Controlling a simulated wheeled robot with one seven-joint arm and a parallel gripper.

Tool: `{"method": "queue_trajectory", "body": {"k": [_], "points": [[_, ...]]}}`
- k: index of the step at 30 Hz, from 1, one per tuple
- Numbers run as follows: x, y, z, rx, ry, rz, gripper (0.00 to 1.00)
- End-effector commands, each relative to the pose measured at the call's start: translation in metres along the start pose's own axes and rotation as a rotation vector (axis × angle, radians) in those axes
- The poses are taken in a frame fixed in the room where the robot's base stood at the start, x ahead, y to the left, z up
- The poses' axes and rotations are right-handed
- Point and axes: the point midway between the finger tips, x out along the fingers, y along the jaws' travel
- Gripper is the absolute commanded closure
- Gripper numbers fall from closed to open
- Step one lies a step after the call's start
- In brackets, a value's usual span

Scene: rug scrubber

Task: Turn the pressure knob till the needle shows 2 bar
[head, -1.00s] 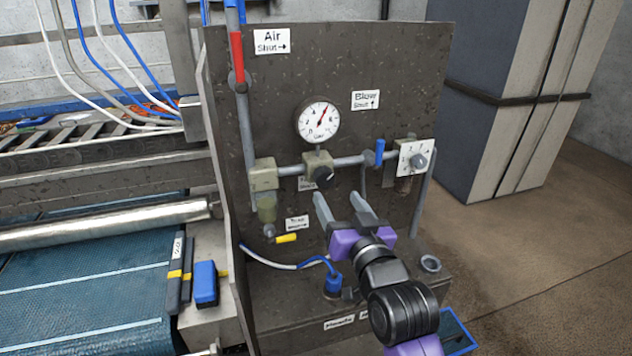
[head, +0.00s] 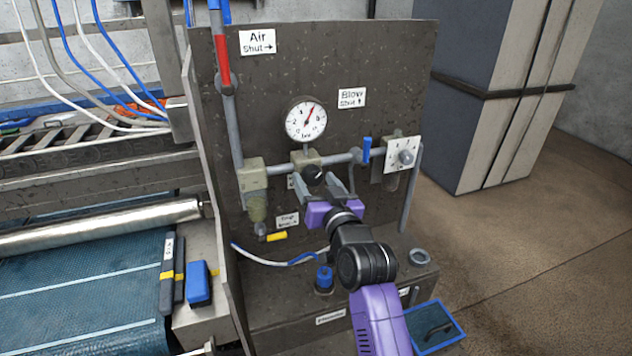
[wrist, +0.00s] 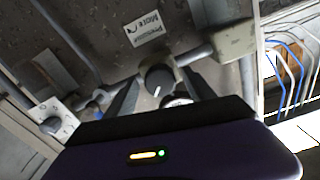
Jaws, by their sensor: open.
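The black pressure knob (head: 315,174) sits on the pale regulator block on the pipe, under the round white gauge (head: 306,121). The gauge's red needle points up and slightly right; the numbers are too small to read surely. My gripper (head: 329,183) is open in front of the panel, its fingertips close to the knob. In the wrist view the knob (wrist: 157,79), with a white mark on its face, shows between the two grey fingers. I cannot tell whether they touch it.
A blue-handled valve (head: 366,150) and a white plate with a grey knob (head: 403,155) are to the right on the panel. A yellow-handled drain tap (head: 275,237) is lower left. A blue-capped fitting (head: 324,278) stands on the ledge below.

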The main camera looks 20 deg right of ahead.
Motion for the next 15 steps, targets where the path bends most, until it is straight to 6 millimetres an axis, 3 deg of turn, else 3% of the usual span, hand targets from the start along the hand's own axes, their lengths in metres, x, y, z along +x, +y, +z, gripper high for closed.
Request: {"method": "queue_trajectory", "body": {"k": [1, 10, 15], "points": [[-0.0001, 0.0000, 0.0000, 0.000, 0.000, 0.000, 0.37], [-0.0003, 0.0001, -0.0001, 0.000, 0.000, 0.000, 0.96], [-0.0004, 0.0004, 0.0000, -0.006, 0.000, 0.000, 0.99]]}}
